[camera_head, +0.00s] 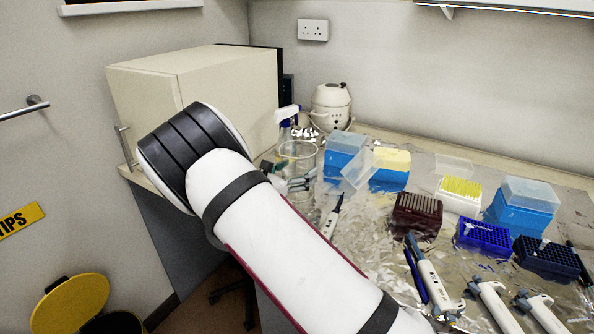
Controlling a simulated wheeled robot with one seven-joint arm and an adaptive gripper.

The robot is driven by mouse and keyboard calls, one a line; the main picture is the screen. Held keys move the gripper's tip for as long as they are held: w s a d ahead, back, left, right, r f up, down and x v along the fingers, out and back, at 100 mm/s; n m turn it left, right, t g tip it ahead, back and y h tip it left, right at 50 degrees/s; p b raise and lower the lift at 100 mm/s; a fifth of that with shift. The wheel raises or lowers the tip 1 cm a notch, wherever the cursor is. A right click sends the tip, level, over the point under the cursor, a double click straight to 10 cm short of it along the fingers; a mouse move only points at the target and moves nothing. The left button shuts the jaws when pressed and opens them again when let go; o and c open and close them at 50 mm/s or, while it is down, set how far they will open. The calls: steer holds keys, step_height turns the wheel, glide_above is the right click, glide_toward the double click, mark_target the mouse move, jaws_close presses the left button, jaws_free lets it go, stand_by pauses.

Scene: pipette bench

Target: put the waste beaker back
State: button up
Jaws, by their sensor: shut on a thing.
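The waste beaker (298,152) is a clear glass cylinder. It looks upright at the back left of the bench, just beyond my arm. My gripper (293,181) shows only in part, low against the near side of the beaker, with my white and black arm hiding the rest. Its jaws are shut on the beaker. The beaker's base is hidden, so I cannot tell whether it touches the bench.
A spray bottle (287,124) and a white round appliance (331,107) stand behind the beaker. A blue tip box (344,157) with a tilted clear lid is right of it. A pipette (331,217) lies nearer. Racks and more pipettes crowd the foil-covered bench to the right.

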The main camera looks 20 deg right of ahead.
steer(key=o, duration=1.3)
steer(key=shift+o, duration=0.2)
steer(key=shift+a+r, duration=0.1)
steer(key=v, duration=1.2)
